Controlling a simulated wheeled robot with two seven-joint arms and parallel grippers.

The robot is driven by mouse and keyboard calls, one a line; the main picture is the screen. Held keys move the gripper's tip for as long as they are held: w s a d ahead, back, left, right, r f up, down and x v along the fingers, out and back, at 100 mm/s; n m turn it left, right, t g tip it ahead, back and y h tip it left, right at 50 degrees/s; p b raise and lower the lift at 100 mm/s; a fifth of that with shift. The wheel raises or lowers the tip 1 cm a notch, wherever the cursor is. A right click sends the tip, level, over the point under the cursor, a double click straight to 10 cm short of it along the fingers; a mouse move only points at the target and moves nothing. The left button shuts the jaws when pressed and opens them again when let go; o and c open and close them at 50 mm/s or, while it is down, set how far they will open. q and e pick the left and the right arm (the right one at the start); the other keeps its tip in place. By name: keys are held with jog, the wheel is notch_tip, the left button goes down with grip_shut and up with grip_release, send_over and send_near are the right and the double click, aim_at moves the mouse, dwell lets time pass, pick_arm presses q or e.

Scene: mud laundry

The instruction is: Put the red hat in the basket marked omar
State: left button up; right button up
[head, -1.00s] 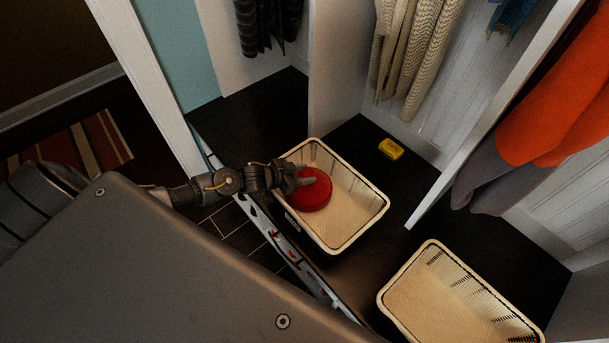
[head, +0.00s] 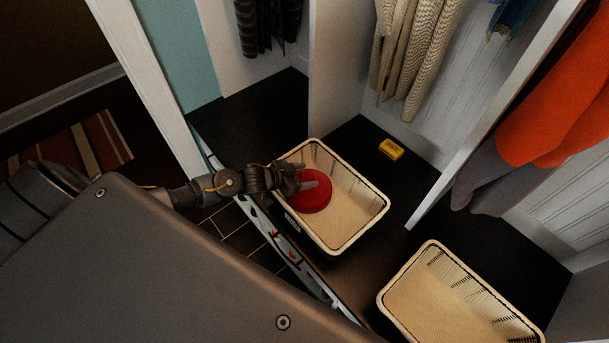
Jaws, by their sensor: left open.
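The red hat (head: 316,199) is in the nearer-left cream basket (head: 367,232), towards its left side. My left gripper (head: 308,186) reaches over the basket's left rim, open, with its fingers right above the hat and covering part of it. Whether the fingers touch the hat I cannot tell. A small tag shows on this basket's front side, too small to read. A second cream basket (head: 388,299) stands at the lower right and looks empty. My right gripper is out of view.
A yellow object (head: 391,149) lies on the dark shelf behind the basket. White dividers (head: 490,120) separate the bays. Beige clothes (head: 415,60), dark clothes (head: 268,25) and an orange garment (head: 560,100) hang above. A striped rug (head: 85,150) lies at the left.

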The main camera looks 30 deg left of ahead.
pick_arm(q)
jog(key=v, duration=1.2)
